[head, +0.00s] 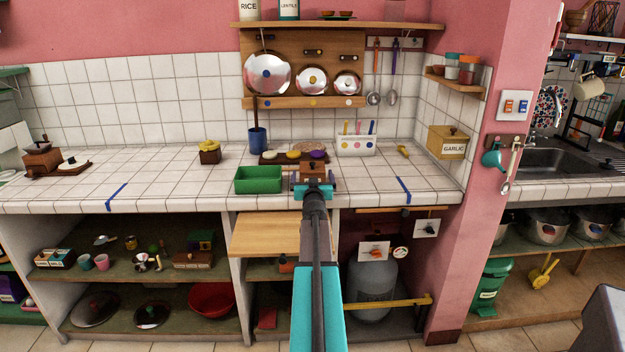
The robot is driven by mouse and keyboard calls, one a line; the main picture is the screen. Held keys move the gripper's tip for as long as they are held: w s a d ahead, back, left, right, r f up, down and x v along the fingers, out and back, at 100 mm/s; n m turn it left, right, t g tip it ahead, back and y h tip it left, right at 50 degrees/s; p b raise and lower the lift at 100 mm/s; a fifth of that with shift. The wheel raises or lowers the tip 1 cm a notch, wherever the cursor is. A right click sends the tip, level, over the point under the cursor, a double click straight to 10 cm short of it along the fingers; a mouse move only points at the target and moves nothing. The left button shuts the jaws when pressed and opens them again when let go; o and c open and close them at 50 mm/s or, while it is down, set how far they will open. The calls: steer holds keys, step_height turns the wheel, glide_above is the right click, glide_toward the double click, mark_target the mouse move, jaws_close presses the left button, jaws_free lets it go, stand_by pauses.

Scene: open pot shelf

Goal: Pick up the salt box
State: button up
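A small brown wooden box (312,169) with a knob on its lid stands on the white tiled counter, just beyond my gripper. It may be the salt box; I can read no label on it. My gripper (313,186) reaches over the counter's front part, with teal and dark parts at its end. The box shows directly in front of it, and the gripper hides the box's lower part. I cannot tell whether the fingers touch the box or how far apart they are.
A green tray (259,180) stands close on the left of my gripper. A board (270,160) with food lies behind, near a white holder (356,147). A yellow garlic box (448,142) stands at the right wall. The counter's left middle is mostly clear.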

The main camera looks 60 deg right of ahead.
steer(key=shift+x, duration=1.1)
steer(key=c, duration=1.6)
steer(key=shift+o, duration=0.2)
steer(key=shift+r, duration=0.15)
step_height(320, 180, up, 4)
steer(key=p, duration=0.3)
steer(key=shift+f+p, duration=0.2)
steer(key=shift+p, duration=0.15)
steer(key=s+d+p+v, duration=0.1)
steer(key=p+v, duration=0.1)
steer(key=v, duration=0.6)
steer(key=s+d+r+p+v, duration=0.1)
steer(key=s+p+v, duration=0.1)
steer(key=v, duration=0.5)
steer(key=shift+a+p, duration=0.3)
steer(key=shift+p, duration=0.2)
steer(key=shift+s+r, duration=0.1)
